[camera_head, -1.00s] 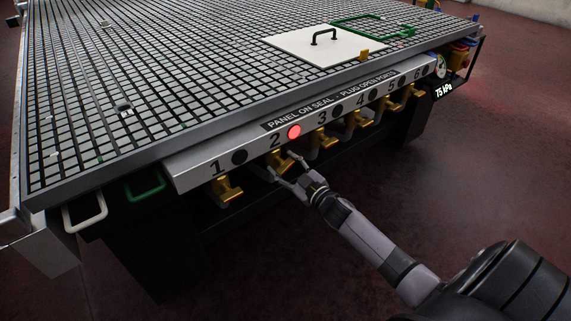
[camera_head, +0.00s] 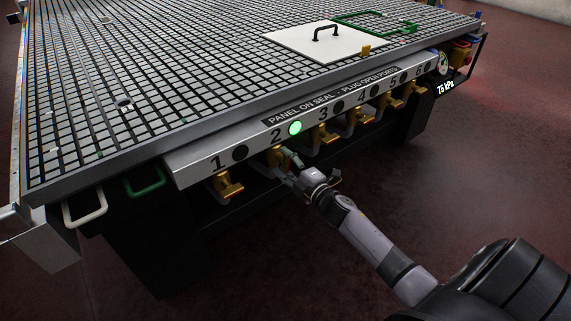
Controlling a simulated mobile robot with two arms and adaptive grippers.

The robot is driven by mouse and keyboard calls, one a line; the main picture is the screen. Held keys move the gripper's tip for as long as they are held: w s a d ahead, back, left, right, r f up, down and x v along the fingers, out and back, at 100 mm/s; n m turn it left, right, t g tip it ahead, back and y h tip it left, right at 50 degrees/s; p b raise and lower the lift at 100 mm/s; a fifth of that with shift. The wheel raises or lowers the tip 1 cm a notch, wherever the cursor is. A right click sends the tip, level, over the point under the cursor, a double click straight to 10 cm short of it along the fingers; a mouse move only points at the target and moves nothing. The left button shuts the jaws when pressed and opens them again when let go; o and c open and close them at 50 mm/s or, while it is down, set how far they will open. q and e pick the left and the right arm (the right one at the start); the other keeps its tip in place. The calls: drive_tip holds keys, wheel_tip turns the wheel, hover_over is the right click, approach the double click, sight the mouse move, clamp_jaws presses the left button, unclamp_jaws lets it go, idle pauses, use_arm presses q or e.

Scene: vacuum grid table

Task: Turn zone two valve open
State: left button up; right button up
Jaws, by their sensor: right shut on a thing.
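The zone two valve (camera_head: 277,157) is a brass valve under the number 2 on the front panel, partly hidden by my gripper. The lamp beside the 2 (camera_head: 295,128) glows green. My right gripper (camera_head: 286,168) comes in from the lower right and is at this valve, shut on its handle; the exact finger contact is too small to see. My left gripper is not in view.
Brass valves for zone one (camera_head: 228,186) and zone three (camera_head: 325,135) flank it closely, with more to the right. A white panel with a black handle (camera_head: 325,43) lies on the grid table (camera_head: 150,75). A display (camera_head: 445,88) reads 75 kPa. Open floor lies in front.

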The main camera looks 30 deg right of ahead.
drive_tip(key=shift+n, duration=0.6)
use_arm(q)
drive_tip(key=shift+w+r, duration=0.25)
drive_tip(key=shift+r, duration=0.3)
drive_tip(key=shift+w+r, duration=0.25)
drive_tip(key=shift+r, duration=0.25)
use_arm(e)
drive_tip(key=shift+f+n, duration=0.1)
drive_tip(key=shift+n, duration=0.4)
drive_tip(key=o, duration=1.2)
drive_tip(key=shift+c, duration=0.2)
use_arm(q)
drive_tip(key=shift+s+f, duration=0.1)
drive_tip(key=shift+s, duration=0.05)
use_arm(e)
drive_tip(key=shift+s, duration=0.1)
drive_tip(key=s, duration=1.2)
drive_tip(key=shift+d, duration=0.45)
drive_tip(key=shift+w, duration=0.1)
